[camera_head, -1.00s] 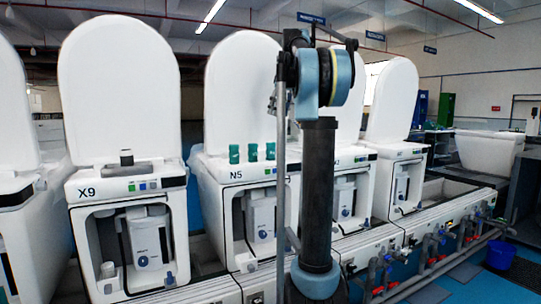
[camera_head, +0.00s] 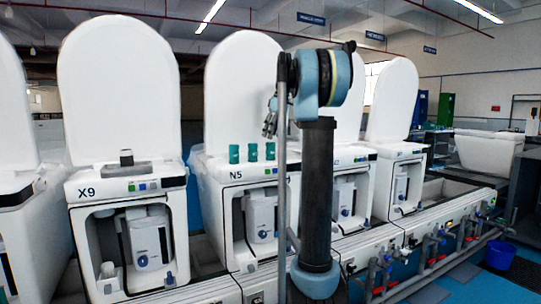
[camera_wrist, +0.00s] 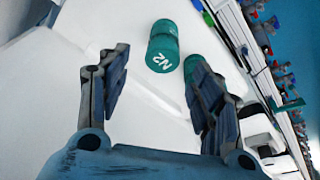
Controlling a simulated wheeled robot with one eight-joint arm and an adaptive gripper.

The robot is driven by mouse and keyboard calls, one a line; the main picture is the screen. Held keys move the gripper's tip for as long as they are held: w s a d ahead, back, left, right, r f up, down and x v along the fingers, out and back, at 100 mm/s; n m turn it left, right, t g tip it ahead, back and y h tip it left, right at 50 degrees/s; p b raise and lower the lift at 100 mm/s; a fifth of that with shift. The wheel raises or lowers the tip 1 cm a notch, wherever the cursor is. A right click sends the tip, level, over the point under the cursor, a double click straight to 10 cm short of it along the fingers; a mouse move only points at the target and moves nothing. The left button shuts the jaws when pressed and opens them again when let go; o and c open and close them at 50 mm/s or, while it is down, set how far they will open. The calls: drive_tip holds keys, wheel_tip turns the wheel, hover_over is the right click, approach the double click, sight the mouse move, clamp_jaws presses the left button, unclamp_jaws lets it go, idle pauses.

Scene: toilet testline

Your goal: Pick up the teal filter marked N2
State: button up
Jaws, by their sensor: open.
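The teal filter marked N2 (camera_wrist: 162,50) is a short cylinder on a white surface in the wrist view, its white label facing the camera. My gripper (camera_wrist: 157,72) is open and empty, and the filter shows beyond and between its fingertips. A second teal filter (camera_wrist: 194,64) is partly hidden behind the right finger. In the head view, three teal filters (camera_head: 252,152) stand in a row on the white toilet marked N5 (camera_head: 222,185); I cannot read which is N2. My gripper (camera_head: 269,121) hangs above the row there, clear of it.
The raised white lid (camera_head: 235,85) of N5 stands behind the filters. The toilet marked X9 (camera_head: 80,195) is to the left. Pipes and valves (camera_head: 440,250) run along the bench at right. A blue bucket (camera_head: 500,256) is on the floor at far right.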

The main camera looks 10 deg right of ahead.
sight(270, 145)
drive_tip(key=shift+x, duration=3)
drive_tip(key=shift+s+d, duration=0.1)
drive_tip(key=shift+c, duration=0.3)
drive_tip(key=c, duration=1.1)
